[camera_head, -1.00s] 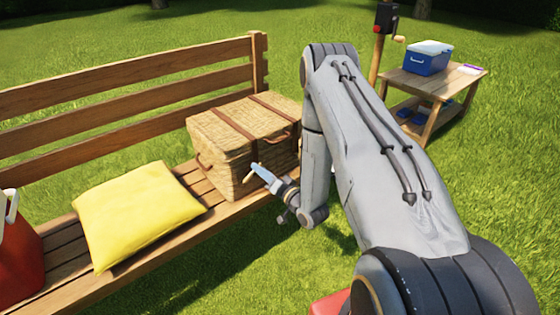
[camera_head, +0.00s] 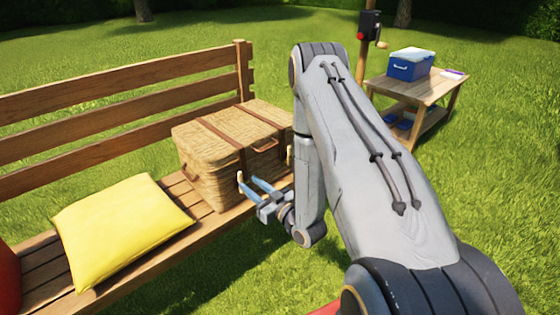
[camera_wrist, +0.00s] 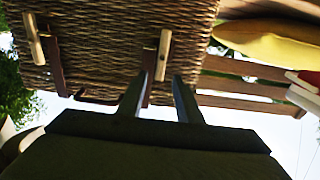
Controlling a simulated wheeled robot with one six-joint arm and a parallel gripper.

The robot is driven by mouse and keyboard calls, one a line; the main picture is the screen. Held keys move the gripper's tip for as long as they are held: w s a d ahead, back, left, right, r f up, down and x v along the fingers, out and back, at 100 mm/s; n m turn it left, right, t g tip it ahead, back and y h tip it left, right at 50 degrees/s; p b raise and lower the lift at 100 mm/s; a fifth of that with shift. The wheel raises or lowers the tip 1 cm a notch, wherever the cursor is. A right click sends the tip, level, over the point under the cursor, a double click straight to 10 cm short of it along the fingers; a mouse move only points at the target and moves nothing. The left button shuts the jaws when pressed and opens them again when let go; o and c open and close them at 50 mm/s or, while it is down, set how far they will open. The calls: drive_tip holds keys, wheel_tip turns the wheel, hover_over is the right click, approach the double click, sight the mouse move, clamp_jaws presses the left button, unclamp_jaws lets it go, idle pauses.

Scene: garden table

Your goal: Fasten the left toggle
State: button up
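The wicker basket (camera_head: 215,165) stands shut on the bench, with two brown straps over its lid. Its left toggle (camera_head: 240,178), a small pale peg, is at the front; the right toggle (camera_head: 289,155) is farther along. My gripper (camera_head: 248,183) is open, its two blue fingers apart, pointing at the left toggle. The wrist view is upside down. There the left toggle (camera_wrist: 163,55) stands upright beside its strap, just beyond the gap between my fingertips (camera_wrist: 165,82). I cannot tell whether they touch it. The right toggle (camera_wrist: 33,38) is at the left there.
A yellow cushion (camera_head: 120,230) lies on the wooden bench (camera_head: 160,270) to the left of the basket. A red object (camera_head: 8,280) is at the left edge. A side table (camera_head: 432,90) with a blue cooler (camera_head: 410,66) stands at the back right. Grass is open in front.

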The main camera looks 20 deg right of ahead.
drive_tip(key=s+d+r+m+g+h+p, duration=0.1)
drive_tip(key=s+r+g+h+p, duration=0.5)
drive_tip(key=s+r+g+p, duration=0.6)
drive_tip(key=s+r+m+g, duration=0.1)
drive_tip(key=s+r, duration=0.6)
drive_tip(key=r, duration=0.4)
drive_tip(key=shift+s+d+m, duration=0.2)
drive_tip(key=shift+s+m, duration=0.05)
drive_tip(key=shift+m, duration=0.05)
idle(0.4)
